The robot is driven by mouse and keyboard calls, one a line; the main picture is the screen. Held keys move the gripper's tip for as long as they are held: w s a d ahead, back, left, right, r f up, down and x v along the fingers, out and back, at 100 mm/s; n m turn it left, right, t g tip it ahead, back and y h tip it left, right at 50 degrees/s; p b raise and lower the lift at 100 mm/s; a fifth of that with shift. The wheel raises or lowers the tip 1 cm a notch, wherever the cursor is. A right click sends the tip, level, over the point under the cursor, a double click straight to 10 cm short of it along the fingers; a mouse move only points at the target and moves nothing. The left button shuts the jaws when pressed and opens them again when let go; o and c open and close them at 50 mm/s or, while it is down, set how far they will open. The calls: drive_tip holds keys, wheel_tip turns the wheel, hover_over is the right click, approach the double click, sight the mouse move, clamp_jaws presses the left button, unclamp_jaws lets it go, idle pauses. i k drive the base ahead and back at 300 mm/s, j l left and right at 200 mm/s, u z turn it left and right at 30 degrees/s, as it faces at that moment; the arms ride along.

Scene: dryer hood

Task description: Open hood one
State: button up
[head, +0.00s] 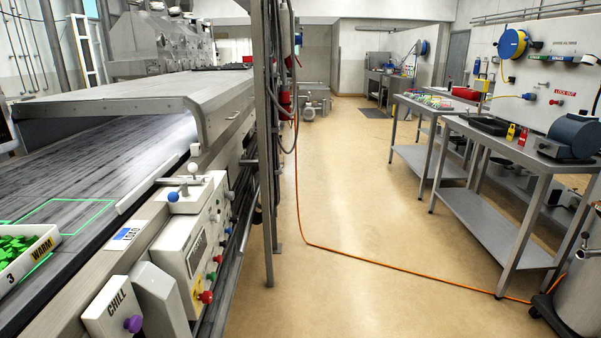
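A long grey metal hood (130,97) lies over the conveyor belt at the left in the head view. Its top slopes slightly, and its near end has a bent side flange (203,130). A small handle-like fitting (233,115) shows on its right side face. The dark belt (100,165) runs in under the hood's near end, where a pale lit opening shows. I cannot read any number on the hood, so I cannot tell whether it is hood one. My gripper is not in view.
A WARM tray (30,258) holds green pieces. A grey post (265,160) stands beside the machine. An orange cable (380,260) crosses the open floor; steel tables (487,205) stand right.

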sight(220, 99)
drive_tip(key=i, duration=1.9)
drive_tip(key=i+u, duration=0.2)
drive_tip(key=i, duration=0.3)
drive_tip(key=i+l+u, duration=0.15)
drive_tip(key=i, duration=0.35)
drive_tip(key=i+l+u, duration=0.2)
drive_tip(key=i, duration=0.3)
drive_tip(key=i+l+u, duration=0.6)
drive_tip(key=z, duration=1.25)
drive_tip(key=i+z, duration=0.35)
drive_tip(key=i, duration=3.05)
drive_tip(key=i+u, duration=0.25)
drive_tip(key=u, duration=0.15)
drive_tip(key=i+l+u, duration=0.15)
drive_tip(key=u, duration=0.25)
drive_tip(key=i+l+u, duration=0.2)
drive_tip(key=i+u, duration=0.2)
drive_tip(key=u, duration=2)
